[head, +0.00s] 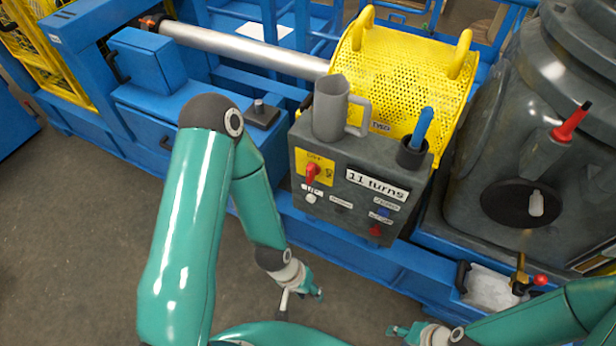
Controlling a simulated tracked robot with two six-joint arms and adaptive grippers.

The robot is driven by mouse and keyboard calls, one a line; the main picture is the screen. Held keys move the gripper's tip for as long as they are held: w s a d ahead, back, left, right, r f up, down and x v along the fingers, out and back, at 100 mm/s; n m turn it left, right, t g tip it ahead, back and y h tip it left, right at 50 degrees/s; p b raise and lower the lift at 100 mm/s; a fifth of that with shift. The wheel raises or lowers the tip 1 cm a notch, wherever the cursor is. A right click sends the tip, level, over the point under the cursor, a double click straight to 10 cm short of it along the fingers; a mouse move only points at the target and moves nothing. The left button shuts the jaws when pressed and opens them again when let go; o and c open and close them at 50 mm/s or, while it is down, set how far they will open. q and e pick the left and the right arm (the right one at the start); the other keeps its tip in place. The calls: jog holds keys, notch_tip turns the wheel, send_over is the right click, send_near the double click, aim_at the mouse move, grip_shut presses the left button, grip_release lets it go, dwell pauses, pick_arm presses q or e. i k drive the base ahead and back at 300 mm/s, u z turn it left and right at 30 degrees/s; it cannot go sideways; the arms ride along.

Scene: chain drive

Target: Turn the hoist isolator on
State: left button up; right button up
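The isolator is likely the red rotary handle (312,172) on a yellow plate (326,165), on the upper left of the grey control box (345,205). The handle stands close to upright, and the small lettering is unreadable. My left gripper (301,299) hangs below and in front of the box, apart from it, with nothing seen in it.
A grey mug (330,108) and a dark cup (411,153) with a blue-handled tool stand on the box. A perforated yellow guard (400,75) stands behind.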

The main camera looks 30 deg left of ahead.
aim_at(312, 171)
jog(key=u, duration=2.05)
jog(key=i, duration=0.1)
jog(key=z, duration=3)
jog(key=k, duration=1.65)
jog(key=u, duration=0.9)
jog(key=i, duration=1)
jog(key=z, duration=0.05)
